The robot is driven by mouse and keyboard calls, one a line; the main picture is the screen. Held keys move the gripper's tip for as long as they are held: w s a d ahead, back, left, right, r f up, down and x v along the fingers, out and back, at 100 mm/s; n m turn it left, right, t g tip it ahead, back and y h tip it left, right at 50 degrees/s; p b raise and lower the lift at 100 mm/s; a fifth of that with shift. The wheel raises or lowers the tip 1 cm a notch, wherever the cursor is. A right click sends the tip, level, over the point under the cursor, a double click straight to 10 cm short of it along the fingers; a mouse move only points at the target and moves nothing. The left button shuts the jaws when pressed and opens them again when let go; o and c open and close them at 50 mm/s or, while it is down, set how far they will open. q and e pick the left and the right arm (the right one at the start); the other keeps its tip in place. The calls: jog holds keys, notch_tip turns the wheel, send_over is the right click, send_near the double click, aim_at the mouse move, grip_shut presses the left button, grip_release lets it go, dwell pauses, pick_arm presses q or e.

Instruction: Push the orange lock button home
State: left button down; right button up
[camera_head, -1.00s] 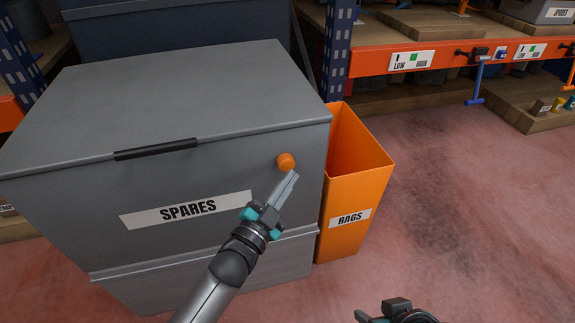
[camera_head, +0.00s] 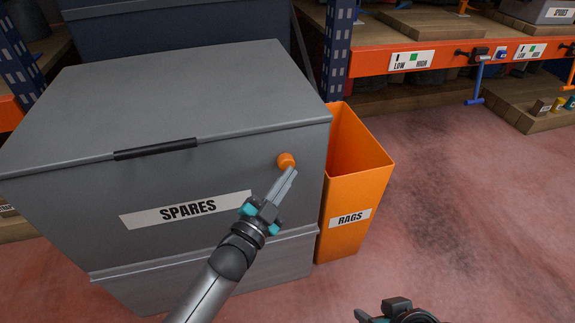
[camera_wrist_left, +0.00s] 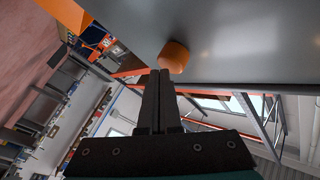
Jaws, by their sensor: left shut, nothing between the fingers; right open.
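The orange lock button (camera_head: 286,160) is a round knob on the front of the grey SPARES box (camera_head: 100,205), near its right edge. It stands out from the box face in the left wrist view (camera_wrist_left: 174,56). My left gripper (camera_head: 292,171) is shut and empty, with its fingertips just below the button. In the left wrist view the fingertips (camera_wrist_left: 159,72) point at the button's near end; I cannot tell whether they touch it. My right gripper (camera_head: 398,312) shows only partly at the bottom edge of the head view, low over the floor, and is open.
An orange RAGS bin (camera_head: 358,190) stands open against the box's right side. The box lid (camera_head: 190,95) is closed, with a black handle (camera_head: 156,149) at its front edge. Shelving with an orange beam (camera_head: 440,56) is behind. The red floor (camera_head: 460,200) at right is clear.

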pick_arm(q)
jog(key=shift+w+a+b, duration=0.2)
jog(key=shift+w+a, duration=0.05)
jog(key=shift+w, duration=0.4)
jog(key=shift+w+a+b, duration=0.15)
jog(key=shift+w+a, duration=0.05)
jog(key=shift+w, duration=0.4)
dwell(1.1)
jog(key=s+p, duration=0.1)
jog(key=s+d+p, duration=0.1)
jog(key=s, duration=0.1)
jog(key=shift+s, duration=0.25)
jog(key=shift+d, duration=0.1)
dwell(0.4)
jog(key=s, duration=0.1)
jog(key=s+d+p, duration=0.1)
jog(key=s, duration=0.1)
jog(key=s+p, duration=0.1)
jog(key=shift+s+d, duration=0.25)
jog(key=shift+s, duration=0.15)
jog(key=shift+f, duration=0.1)
